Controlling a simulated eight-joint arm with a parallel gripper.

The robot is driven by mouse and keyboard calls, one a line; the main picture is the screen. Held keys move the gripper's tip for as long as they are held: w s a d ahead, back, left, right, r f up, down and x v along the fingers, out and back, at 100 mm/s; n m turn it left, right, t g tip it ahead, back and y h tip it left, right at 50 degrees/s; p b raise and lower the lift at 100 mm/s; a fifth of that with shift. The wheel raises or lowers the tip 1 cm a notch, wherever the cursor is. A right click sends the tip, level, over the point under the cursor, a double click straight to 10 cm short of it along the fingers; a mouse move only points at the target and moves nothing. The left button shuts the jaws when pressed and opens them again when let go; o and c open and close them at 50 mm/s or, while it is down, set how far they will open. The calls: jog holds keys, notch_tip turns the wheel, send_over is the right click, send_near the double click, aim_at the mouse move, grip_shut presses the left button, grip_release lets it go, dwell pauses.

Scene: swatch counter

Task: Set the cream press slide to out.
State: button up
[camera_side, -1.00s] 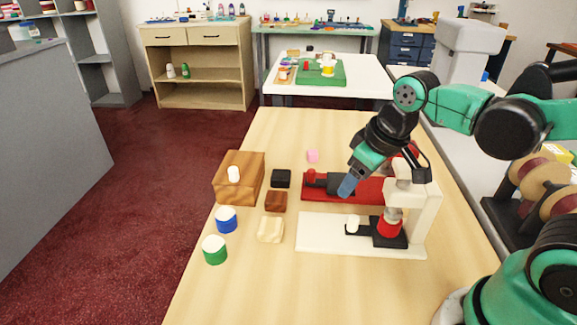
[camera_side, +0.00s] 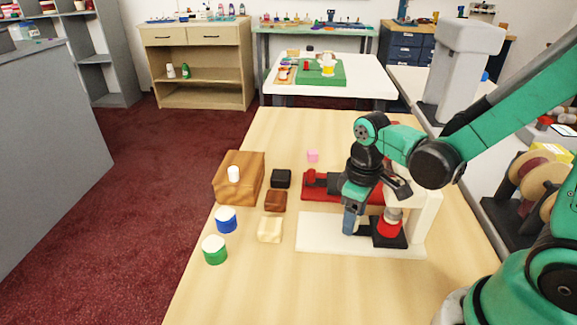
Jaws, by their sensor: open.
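The cream press (camera_side: 315,232) stands on the near part of the wooden table, its upright at the right. Its black slide (camera_side: 400,243) lies on the base under the press head, with a red cylinder (camera_side: 389,228) on it below the ram. My gripper (camera_side: 350,226) points straight down at the left end of the slide, where its blue-grey fingers hide the slide's white knob. The fingers are open. Whether they touch the knob or stand around it, I cannot tell.
A red press (camera_side: 318,191) stands just behind, partly hidden by my arm. To the left are black (camera_side: 281,178), brown (camera_side: 276,200) and cream (camera_side: 270,229) blocks, a wooden box (camera_side: 226,190), and blue (camera_side: 226,220) and green (camera_side: 214,250) cylinders. The table's front is clear.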

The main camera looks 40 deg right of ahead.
jog(key=shift+f, duration=0.45)
grip_shut()
dwell(1.2)
